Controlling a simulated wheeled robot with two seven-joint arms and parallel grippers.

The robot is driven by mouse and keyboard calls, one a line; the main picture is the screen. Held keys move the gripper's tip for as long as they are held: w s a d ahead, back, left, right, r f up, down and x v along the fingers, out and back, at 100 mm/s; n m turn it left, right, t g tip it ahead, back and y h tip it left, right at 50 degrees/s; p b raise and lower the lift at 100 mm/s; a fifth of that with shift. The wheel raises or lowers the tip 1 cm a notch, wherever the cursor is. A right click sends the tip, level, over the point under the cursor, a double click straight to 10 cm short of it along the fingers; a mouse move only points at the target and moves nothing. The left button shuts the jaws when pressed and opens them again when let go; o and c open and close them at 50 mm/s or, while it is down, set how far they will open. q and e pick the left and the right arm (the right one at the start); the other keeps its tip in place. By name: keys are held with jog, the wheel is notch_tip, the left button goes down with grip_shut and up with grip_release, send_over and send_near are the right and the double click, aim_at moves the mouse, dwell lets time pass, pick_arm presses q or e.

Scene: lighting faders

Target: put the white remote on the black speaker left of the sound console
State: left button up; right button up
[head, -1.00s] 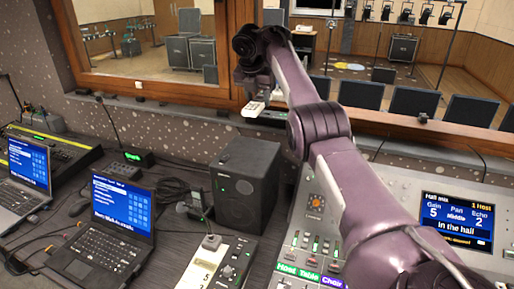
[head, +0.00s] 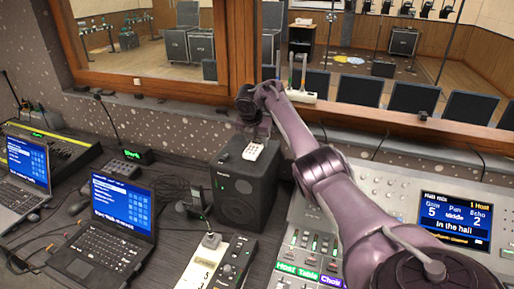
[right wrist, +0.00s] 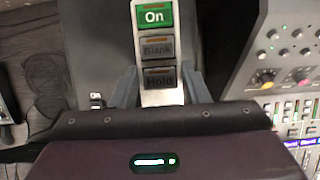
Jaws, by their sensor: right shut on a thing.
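The white remote (head: 252,152) is held by my right gripper (head: 255,140) at the top of the black speaker (head: 245,190). In the right wrist view the remote (right wrist: 158,45) shows a green "On" button and dark "Blank" and "Hold" buttons, between the two fingers of the gripper (right wrist: 160,90). The speaker's dark top (right wrist: 90,40) lies beneath it. I cannot tell whether the remote touches the top. The speaker stands upright, left of the sound console (head: 385,195). My left gripper is not in view.
Two open laptops (head: 120,215) stand at the left. A small panel with a microphone (head: 212,240) lies in front of the speaker. My right arm crosses over the console.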

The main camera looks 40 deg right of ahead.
aim_at(256, 144)
notch_tip(256, 144, down, 3)
jog(key=shift+f, duration=0.35)
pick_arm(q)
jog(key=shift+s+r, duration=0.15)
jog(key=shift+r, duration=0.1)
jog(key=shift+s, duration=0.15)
pick_arm(e)
jog(key=shift+f, duration=0.1)
jog(key=o, duration=1.1)
jog(key=shift+c, duration=0.2)
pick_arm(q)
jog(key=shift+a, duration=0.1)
